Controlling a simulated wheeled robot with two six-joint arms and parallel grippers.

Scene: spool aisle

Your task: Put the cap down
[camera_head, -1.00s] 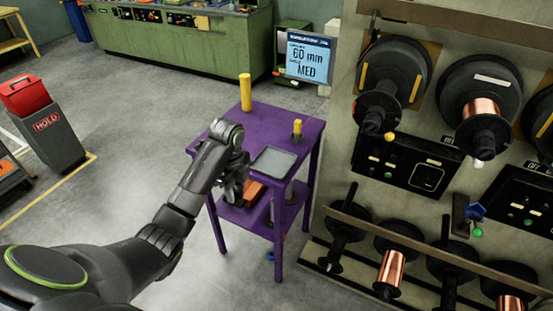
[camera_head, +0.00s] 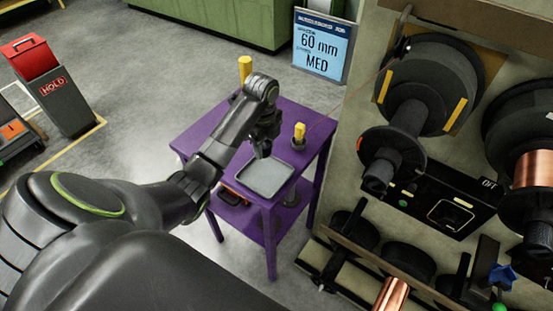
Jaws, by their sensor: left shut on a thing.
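My left gripper (camera_head: 264,148) is above the purple table (camera_head: 190,143), near the back edge of the grey tray (camera_head: 265,179) on its top. It is shut on a small dark thing, which I take to be the cap; the dark fingers hide most of it and its shape is not clear. I cannot tell whether it touches the tray. The visible floor of the tray is bare. My right gripper is out of view.
A yellow post (camera_head: 245,68) stands at the table's back corner, and a short yellow-topped peg (camera_head: 299,133) stands right of the gripper. The spool rack (camera_head: 350,200) with dark spools closes off the right side.

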